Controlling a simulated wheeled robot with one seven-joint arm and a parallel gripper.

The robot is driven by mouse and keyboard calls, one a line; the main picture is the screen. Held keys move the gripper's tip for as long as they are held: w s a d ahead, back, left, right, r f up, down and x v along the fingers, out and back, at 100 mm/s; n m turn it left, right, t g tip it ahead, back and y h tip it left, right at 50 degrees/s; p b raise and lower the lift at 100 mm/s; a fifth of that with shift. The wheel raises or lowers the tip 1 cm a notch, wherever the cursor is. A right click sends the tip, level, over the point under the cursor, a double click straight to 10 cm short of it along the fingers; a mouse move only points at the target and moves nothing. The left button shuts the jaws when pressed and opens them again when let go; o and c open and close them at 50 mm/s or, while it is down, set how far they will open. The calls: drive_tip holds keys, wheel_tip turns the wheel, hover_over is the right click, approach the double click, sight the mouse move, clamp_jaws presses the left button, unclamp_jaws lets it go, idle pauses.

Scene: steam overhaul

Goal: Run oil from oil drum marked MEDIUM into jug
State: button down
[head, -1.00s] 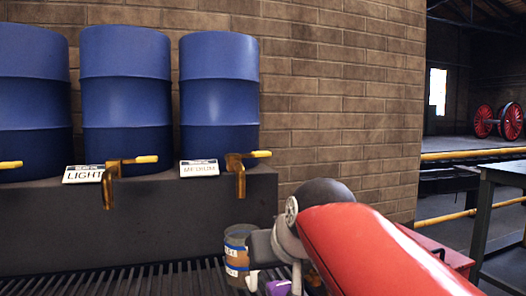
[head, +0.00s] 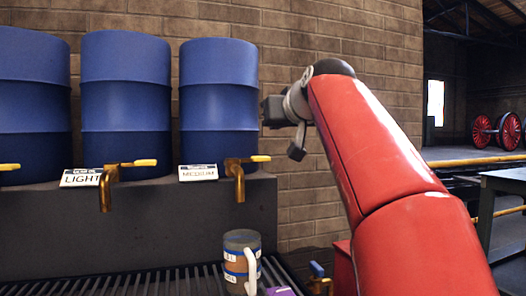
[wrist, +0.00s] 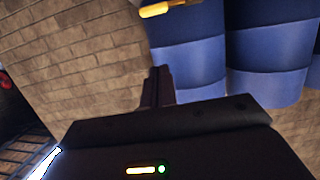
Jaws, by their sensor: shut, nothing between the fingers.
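The blue drum (head: 218,100) at the right of the row has a sign (head: 198,172) that reads MEDIUM. Its brass tap (head: 238,172) has a yellow lever (head: 256,158) pointing right. The jug (head: 241,262), with blue bands and a white handle, stands upright on the slatted grate below this tap and holds brown contents. My gripper (head: 270,112) is raised to the right of the MEDIUM drum, above the tap lever and apart from it. In the wrist view the fingers (wrist: 158,88) are together and empty, with a yellow lever (wrist: 168,9) beyond them.
The drum marked LIGHT (head: 126,100), with its own tap (head: 112,182), stands to the left. The dark ledge (head: 150,215) carries the drums above the grate (head: 140,283). A purple object (head: 280,291) lies near the jug. The brick wall (head: 300,60) is behind my gripper.

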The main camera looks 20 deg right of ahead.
drive_tip(key=p, duration=0.2)
hover_over(255, 159)
drive_tip(key=d, duration=0.2)
wheel_tip(255, 159, down, 2)
drive_tip(key=f+b, duration=0.1)
drive_tip(key=f, duration=0.1)
drive_tip(key=f+b, duration=0.1)
drive_tip(key=f, duration=0.1)
drive_tip(key=shift+s+d+f, duration=0.15)
drive_tip(key=shift+s+f, duration=0.05)
drive_tip(key=shift+f, duration=0.05)
